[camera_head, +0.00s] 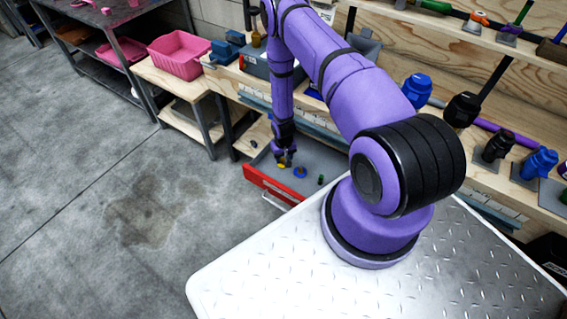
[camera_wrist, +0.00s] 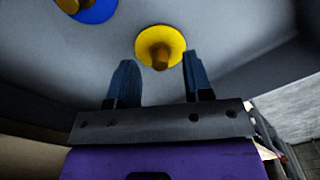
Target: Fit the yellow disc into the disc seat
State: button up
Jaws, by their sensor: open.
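The yellow disc (camera_wrist: 175,39) has a brownish-yellow knob in its middle and lies on the grey floor of the open drawer. In the head view only a small yellow patch of it (camera_head: 281,166) shows under my gripper (camera_head: 285,157). In the wrist view my gripper (camera_wrist: 158,66) is open and empty, with its two dark fingers pointing towards the disc, one to each side of its lower edge. A blue disc (camera_wrist: 98,12) with a similar knob lies to the upper left, apart from the yellow one. I cannot make out the disc seat in either view.
The drawer has a red front (camera_head: 270,184) and raised walls around my gripper. A small dark green item (camera_head: 321,179) is in it to the right. A wooden workbench with tools stands behind. A pink bin (camera_head: 178,55) sits on a low table at the left.

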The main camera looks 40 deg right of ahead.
jog(key=shift+f, duration=0.8)
grip_shut()
jog(key=shift+r, duration=0.15)
